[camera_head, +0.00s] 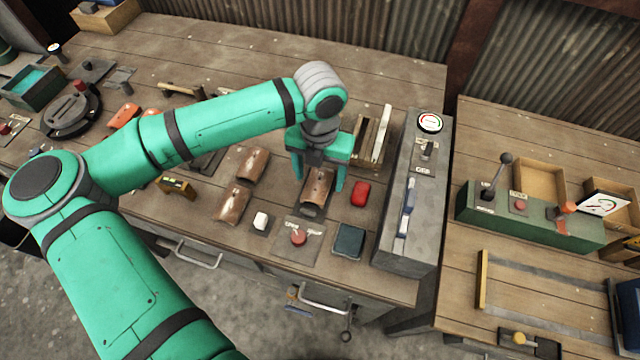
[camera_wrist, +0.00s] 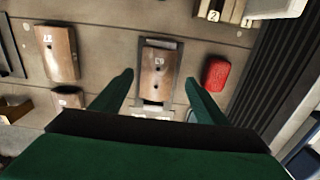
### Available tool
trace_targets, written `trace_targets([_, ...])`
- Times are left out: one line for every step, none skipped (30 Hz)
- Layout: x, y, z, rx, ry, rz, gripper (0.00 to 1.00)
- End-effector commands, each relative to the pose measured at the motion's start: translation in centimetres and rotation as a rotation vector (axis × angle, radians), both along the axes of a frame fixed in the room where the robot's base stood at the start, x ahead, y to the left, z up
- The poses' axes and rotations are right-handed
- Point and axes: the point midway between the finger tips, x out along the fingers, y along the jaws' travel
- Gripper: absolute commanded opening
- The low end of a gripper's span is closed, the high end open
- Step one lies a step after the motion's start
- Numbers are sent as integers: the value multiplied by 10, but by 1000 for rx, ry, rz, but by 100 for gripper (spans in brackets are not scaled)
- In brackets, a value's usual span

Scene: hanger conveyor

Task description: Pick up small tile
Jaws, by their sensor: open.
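Three curved brown tiles lie on the workbench, and I cannot tell for certain which is the small one. One tile (camera_head: 318,189) rests on a dark plate under my gripper (camera_head: 318,178); it also shows in the wrist view (camera_wrist: 158,74), with dark holes and a marking. My gripper is open, one finger at each side of this tile, with gaps; it holds nothing. A second tile (camera_head: 253,166) lies to the left and shows in the wrist view (camera_wrist: 57,52). A third tile (camera_head: 233,203) is nearer the front edge, partly hidden in the wrist view (camera_wrist: 70,97).
A red block (camera_head: 360,194) lies close right of the gripper. A grey lever box (camera_head: 408,205) stands further right. In front are a red-button panel (camera_head: 286,245), a white block (camera_head: 261,220) and a dark square pad (camera_head: 349,241). Upright slats (camera_head: 377,135) stand behind.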

Motion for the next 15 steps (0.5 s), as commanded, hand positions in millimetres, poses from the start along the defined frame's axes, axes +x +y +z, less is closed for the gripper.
trace_targets([0,2,-9,-3,3,5,67])
trace_targets([0,3,-12,-2,3,7,67])
trace_targets([0,4,-17,-2,2,9,67])
trace_targets([0,4,-20,-2,2,10,67])
trace_targets([0,4,-23,-2,3,10,67])
trace_targets([0,4,-26,-2,2,9,67])
trace_targets([0,4,-27,-1,1,9,67])
trace_targets([0,4,-28,-1,0,8,67])
trace_targets([1,3,-29,0,0,7,67])
trace_targets([1,3,-29,0,0,6,67])
trace_targets([1,2,-29,0,0,5,67])
trace_targets([1,2,-29,0,0,4,67])
trace_targets([1,1,-29,0,0,3,67])
trace_targets([1,1,-29,0,0,2,67])
trace_targets([1,1,-29,0,0,1,65])
